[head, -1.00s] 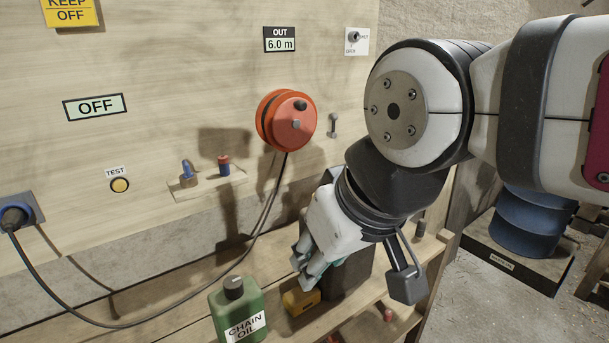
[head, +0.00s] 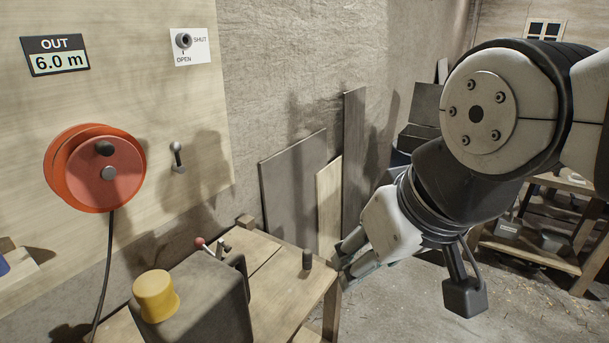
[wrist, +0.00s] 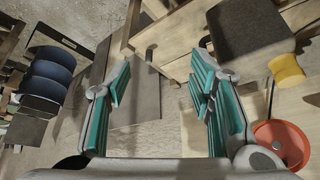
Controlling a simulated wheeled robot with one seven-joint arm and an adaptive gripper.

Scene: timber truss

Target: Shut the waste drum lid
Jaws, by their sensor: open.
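The blue ribbed drum stands on the floor by the back wall. In the head view only a sliver of it (head: 398,158) shows behind my arm. Dark flat pieces (head: 425,104) rise above it, seemingly its raised lid, partly hidden by my arm. In the wrist view the drum (wrist: 48,80) is at the left, on a labelled dark base, with the dark pieces (wrist: 40,104) beyond its rim. My gripper (head: 347,258) is open and empty, near the right end of the bench, apart from the drum. Its teal-padded fingers (wrist: 160,72) are spread in the wrist view.
The wooden bench (head: 265,262) carries a dark box with a yellow knob (head: 155,296). Boards (head: 295,185) lean on the wall. A red reel (head: 95,168) hangs on the panel. Another wooden stand (head: 530,250) is at the right. Floor between bench and stand looks clear.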

